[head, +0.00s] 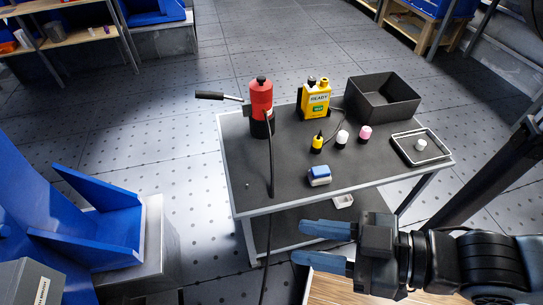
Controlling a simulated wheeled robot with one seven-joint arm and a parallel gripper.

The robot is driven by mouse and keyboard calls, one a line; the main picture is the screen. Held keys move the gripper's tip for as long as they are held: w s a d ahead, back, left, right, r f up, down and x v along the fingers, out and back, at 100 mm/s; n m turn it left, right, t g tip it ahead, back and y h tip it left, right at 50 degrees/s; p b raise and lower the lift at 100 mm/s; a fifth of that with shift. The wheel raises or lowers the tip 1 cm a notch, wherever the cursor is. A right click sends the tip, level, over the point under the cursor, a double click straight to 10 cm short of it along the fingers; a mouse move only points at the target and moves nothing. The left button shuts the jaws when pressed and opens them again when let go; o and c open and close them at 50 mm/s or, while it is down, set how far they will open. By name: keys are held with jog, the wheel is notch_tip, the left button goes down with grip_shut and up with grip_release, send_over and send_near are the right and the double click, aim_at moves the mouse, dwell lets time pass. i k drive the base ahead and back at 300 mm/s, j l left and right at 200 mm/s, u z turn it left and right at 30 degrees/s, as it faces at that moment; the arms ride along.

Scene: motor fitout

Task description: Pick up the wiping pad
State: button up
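The wiping pad appears to be the small block with a blue top and white lower part (319,176), lying on the dark top of the cart (285,183) near its front edge. My gripper (301,243) is in front of the cart, below the pad in the picture, with its blue fingers pointing left. The fingers are apart with nothing between them, so it is open and empty. It does not touch the pad.
Behind the pad stand a red cylinder (261,97) with a black lever and hanging cable, a yellow device (316,98), and small yellow (317,144), white (342,138) and pink (365,132) bottles.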

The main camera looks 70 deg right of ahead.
aim_at(319, 175)
jog(key=u, duration=1.05)
jog(key=z, duration=1.25)
jog(key=k+z, duration=0.6)
jog(key=z, duration=0.15)
jog(key=k+l, duration=0.2)
jog(key=i+l+u, duration=0.15)
jog(key=u, duration=0.2)
jog(key=i+l+u, duration=0.1)
jog(key=l+u, duration=0.15)
jog(key=u, duration=0.15)
